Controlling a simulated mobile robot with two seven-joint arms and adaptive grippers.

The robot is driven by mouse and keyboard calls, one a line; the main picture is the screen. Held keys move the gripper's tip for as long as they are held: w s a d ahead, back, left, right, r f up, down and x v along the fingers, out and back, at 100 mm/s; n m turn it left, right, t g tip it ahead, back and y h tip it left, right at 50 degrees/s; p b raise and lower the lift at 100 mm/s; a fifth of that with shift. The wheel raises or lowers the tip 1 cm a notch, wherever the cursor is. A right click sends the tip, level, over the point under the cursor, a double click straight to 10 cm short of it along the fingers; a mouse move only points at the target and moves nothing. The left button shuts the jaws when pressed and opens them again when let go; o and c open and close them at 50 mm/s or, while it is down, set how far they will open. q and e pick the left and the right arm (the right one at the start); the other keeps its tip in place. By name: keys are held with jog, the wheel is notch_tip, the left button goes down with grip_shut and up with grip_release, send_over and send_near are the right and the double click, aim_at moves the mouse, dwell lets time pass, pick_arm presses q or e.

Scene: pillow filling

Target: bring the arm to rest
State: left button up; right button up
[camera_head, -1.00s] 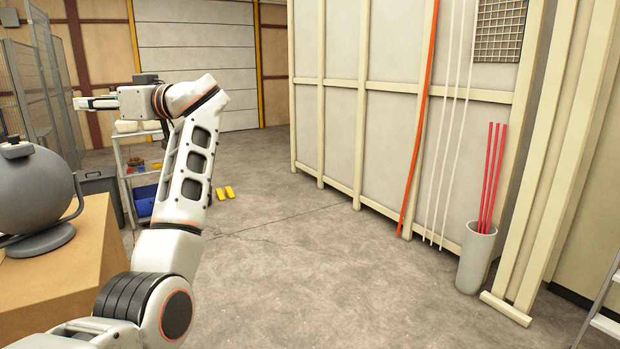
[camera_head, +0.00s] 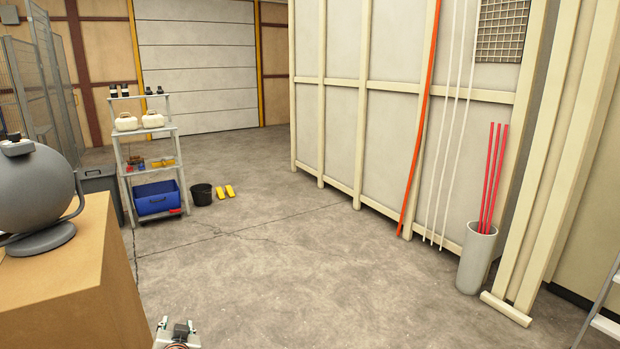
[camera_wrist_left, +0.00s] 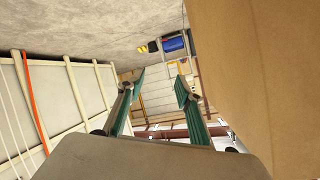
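My left gripper (camera_head: 178,332) shows only in part at the bottom edge of the head view, low beside the brown block and above the floor. In the left wrist view its two teal-lined fingers (camera_wrist_left: 160,84) stand apart with nothing between them. That view looks out upside down across the floor towards the shelf. The rest of my left arm is out of the head view. My right gripper is in neither view.
A brown block (camera_head: 60,285) carrying a grey round vessel (camera_head: 38,195) stands at left, close beside my left gripper. A shelf (camera_head: 148,131) with a blue bin (camera_head: 157,198), a black bucket (camera_head: 202,194) and a wall panel (camera_head: 390,130) stand farther off. The middle floor is clear.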

pick_arm(q)
jog(key=s+d+f+m+h, duration=0.2)
jog(key=s+d+f+h, duration=0.15)
jog(key=s+f, duration=0.35)
jog(key=s+d+f+m+h, duration=0.1)
jog(key=s+d+f+h, duration=0.1)
jog(key=s+d+f, duration=0.6)
jog(key=s+d+m+g+h, duration=0.1)
jog(key=s+d+h, duration=0.2)
jog(key=s, duration=1.4)
jog(key=shift+s+d, duration=0.1)
